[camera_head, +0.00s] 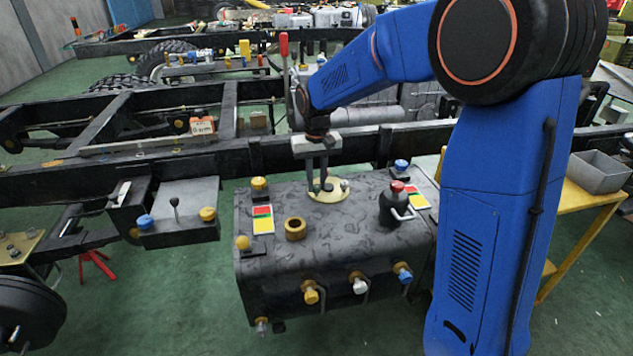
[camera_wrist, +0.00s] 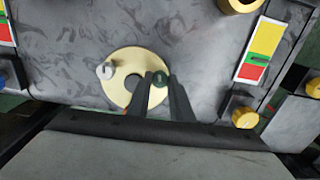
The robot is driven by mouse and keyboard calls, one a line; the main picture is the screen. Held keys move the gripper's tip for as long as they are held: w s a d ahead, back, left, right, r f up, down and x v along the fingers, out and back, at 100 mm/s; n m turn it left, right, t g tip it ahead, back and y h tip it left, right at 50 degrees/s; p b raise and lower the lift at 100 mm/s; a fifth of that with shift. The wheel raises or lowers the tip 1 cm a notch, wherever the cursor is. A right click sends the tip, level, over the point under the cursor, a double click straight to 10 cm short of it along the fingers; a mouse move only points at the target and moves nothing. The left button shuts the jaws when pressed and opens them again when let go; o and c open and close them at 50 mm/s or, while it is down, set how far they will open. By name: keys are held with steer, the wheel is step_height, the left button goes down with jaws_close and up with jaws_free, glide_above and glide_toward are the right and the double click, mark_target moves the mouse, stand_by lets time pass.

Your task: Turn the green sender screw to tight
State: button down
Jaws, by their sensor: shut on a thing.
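The green sender screw (camera_wrist: 160,78) is a small dark green round head at the rim of a pale brass disc (camera_wrist: 120,65) on the grey tank's top. My gripper (camera_wrist: 160,84) points down at the disc, with one dark finger on each side of the green screw, shut on it. In the head view my gripper (camera_head: 322,188) stands over the same disc (camera_head: 328,196), and the fingers hide the green screw there. A white screw (camera_wrist: 105,71) sits on the opposite side of the disc, apart from my fingers. The disc has a dark central hole.
On the tank (camera_head: 285,265) stand a brass ring (camera_head: 295,229), a black fitting with a red top (camera_head: 397,205), yellow knobs (camera_head: 243,243) and a red-yellow label (camera_head: 263,218). Valves line its front. A dark chassis rail (camera_head: 270,156) runs close behind.

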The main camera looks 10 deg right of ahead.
mark_target(317, 186)
steer(key=shift+m, duration=1.3)
steer(key=c, duration=1.6)
jaws_free()
steer(key=shift+o, duration=0.2)
step_height(317, 186, up, 18)
steer(key=shift+f, duration=0.25)
steer(key=shift+s, duration=0.1)
